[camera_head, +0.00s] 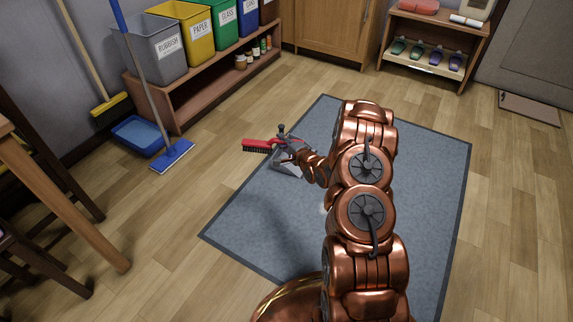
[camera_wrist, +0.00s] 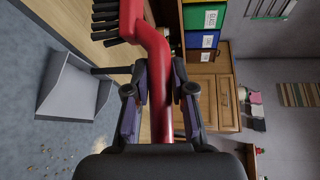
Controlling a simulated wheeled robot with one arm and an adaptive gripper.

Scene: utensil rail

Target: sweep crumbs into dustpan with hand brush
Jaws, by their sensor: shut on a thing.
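My gripper (camera_head: 287,140) is shut on the red handle of the hand brush (camera_head: 258,146) and holds it beside the grey dustpan (camera_head: 287,168). In the wrist view my gripper's fingers (camera_wrist: 158,85) press on both sides of the handle, and the brush (camera_wrist: 153,42) shows dark bristles at the upper left. The dustpan (camera_wrist: 68,88) rests on the mat in that view, left of the fingers. Small crumbs (camera_wrist: 52,160) lie scattered on the mat near it. In the head view I cannot make out the crumbs; my arm covers part of the mat.
The blue-grey mat (camera_head: 250,225) lies on a wood floor. A shelf (camera_head: 215,95) with labelled bins stands at the back left. A blue broom (camera_head: 172,155), a blue dustpan (camera_head: 138,134) and a yellow broom (camera_head: 110,108) are at the left. A table leg (camera_head: 75,205) stands nearer.

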